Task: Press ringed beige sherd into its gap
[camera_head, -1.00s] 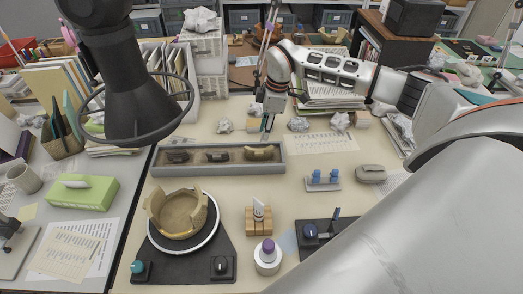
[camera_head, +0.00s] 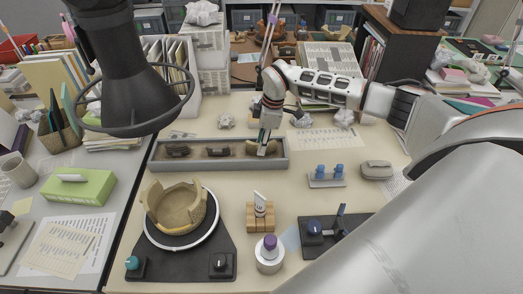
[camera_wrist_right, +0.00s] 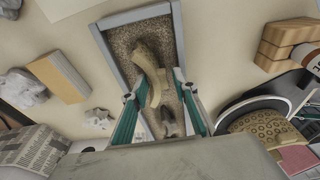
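The beige curved sherd (camera_wrist_right: 143,58) lies in the right end of the grey tray (camera_head: 165,166). In the head view my right gripper (camera_head: 263,150) reaches down over that end and hides most of it. In the right wrist view my fingers (camera_wrist_right: 160,78) are apart, one on each side of the sherd; contact is not clear. Rings on the sherd cannot be made out. The broken beige bowl (camera_head: 178,207) stands on a round turntable (camera_head: 207,236), front left of the tray. Its rim is uneven, with a low stretch at the front. My left gripper is out of view.
Two darker sherds (camera_head: 178,151) (camera_head: 217,151) lie in the tray's other sections. A dark ringed body (camera_head: 134,75) hangs at upper left. Bare table lies between tray and bowl.

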